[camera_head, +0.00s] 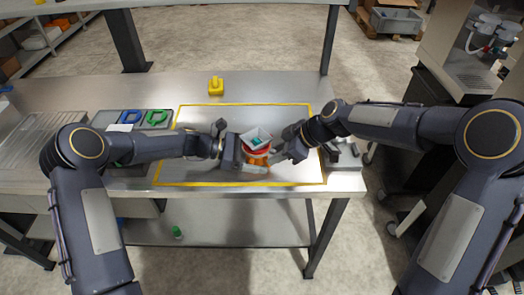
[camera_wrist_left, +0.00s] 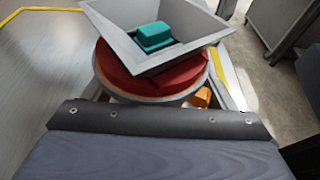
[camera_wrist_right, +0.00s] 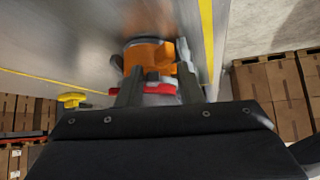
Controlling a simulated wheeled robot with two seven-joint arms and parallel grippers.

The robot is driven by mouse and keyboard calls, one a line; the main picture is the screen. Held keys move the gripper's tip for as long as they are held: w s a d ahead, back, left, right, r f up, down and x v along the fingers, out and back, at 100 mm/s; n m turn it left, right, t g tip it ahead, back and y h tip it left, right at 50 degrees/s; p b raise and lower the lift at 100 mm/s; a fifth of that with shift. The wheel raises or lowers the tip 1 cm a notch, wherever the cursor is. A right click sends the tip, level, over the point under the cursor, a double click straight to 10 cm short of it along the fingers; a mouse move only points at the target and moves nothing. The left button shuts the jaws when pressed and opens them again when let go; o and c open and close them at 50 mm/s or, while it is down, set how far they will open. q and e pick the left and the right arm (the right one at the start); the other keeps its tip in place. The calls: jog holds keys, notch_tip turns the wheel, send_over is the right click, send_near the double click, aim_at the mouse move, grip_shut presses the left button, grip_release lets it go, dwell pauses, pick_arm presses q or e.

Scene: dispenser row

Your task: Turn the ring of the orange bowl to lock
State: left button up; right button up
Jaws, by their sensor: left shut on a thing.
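The orange bowl (camera_head: 258,160) stands inside the yellow outline on the bench. A red ring (camera_head: 258,149) sits on top of it, with a grey square hopper (camera_head: 257,134) holding a teal block (camera_wrist_left: 155,36) above. The bowl shows upside down in the right wrist view (camera_wrist_right: 150,58), with the red ring (camera_wrist_right: 150,89) below it. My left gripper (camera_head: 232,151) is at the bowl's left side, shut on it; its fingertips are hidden. My right gripper (camera_wrist_right: 158,88) is at the right side, its fingers apart on either side of the red ring; I cannot tell whether they touch it.
A yellow part (camera_head: 216,86) stands behind the yellow outline (camera_head: 183,106). A tray with blue and green shapes (camera_head: 157,117) is at the left. A grey fixture (camera_head: 345,154) is near the right bench edge. The bench behind the bowl is clear.

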pick_arm(q)
jog(key=shift+s+d, duration=0.1)
jog(key=shift+d, duration=0.1)
pick_arm(e)
jog(key=shift+s+a, duration=0.25)
jog(key=shift+a, duration=0.05)
jog(key=shift+s+a, duration=0.2)
jog(key=shift+a, duration=0.05)
pick_arm(q)
jog(key=shift+d+r, duration=0.1)
jog(key=shift+r, duration=0.1)
pick_arm(e)
jog(key=shift+w, duration=0.2)
pick_arm(q)
jog(key=shift+d, duration=0.1)
pick_arm(e)
jog(key=shift+d+r, duration=0.2)
jog(key=shift+r, duration=0.05)
pick_arm(q)
jog(key=shift+a, duration=0.3)
pick_arm(e)
jog(key=w+v, duration=0.1)
jog(key=v, duration=0.5)
jog(key=shift+s+d, duration=0.3)
jog(key=shift+d, duration=0.15)
